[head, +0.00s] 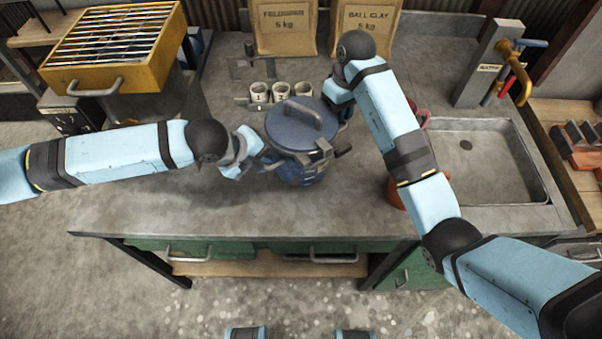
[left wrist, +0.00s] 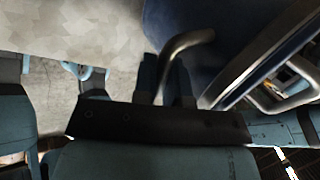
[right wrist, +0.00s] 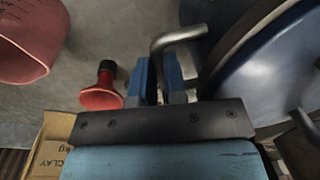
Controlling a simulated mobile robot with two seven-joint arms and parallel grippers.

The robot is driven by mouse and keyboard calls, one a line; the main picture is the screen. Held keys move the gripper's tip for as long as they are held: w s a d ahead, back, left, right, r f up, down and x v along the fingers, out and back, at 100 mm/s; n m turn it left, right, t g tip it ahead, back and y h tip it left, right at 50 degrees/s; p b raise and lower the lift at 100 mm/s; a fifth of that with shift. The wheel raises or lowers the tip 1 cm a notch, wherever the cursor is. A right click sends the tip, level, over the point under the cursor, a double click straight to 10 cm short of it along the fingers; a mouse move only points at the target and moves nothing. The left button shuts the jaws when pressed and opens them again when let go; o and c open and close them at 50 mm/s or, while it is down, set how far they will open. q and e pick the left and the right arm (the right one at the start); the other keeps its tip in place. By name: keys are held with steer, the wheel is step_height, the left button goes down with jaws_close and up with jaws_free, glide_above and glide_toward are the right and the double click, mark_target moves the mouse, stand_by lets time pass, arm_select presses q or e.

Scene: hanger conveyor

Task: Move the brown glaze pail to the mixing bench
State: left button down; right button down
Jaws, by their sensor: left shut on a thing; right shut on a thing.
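A blue lidded pail (head: 297,128) with a grey lid handle is at the middle of the grey bench in the head view. My left gripper (head: 256,155) is shut on its side handle (left wrist: 188,42) at the left. My right gripper (head: 345,110) is shut on the opposite side handle (right wrist: 180,36) at the right. I cannot tell whether the pail's base touches the bench. No pail that is plainly brown shows. An orange-brown thing (head: 395,193) is mostly hidden behind my right arm.
Small white cups (head: 259,92) stand just behind the pail. Two clay bags (head: 365,22) stand at the back. A sink (head: 490,160) is at the right. A yellow grated box (head: 115,45) is at the left. A pink jug (right wrist: 30,40) and a red tool (right wrist: 102,92) are near my right gripper.

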arm_select(q)
steer(key=shift+f, duration=0.1)
arm_select(e)
steer(key=shift+f, duration=0.15)
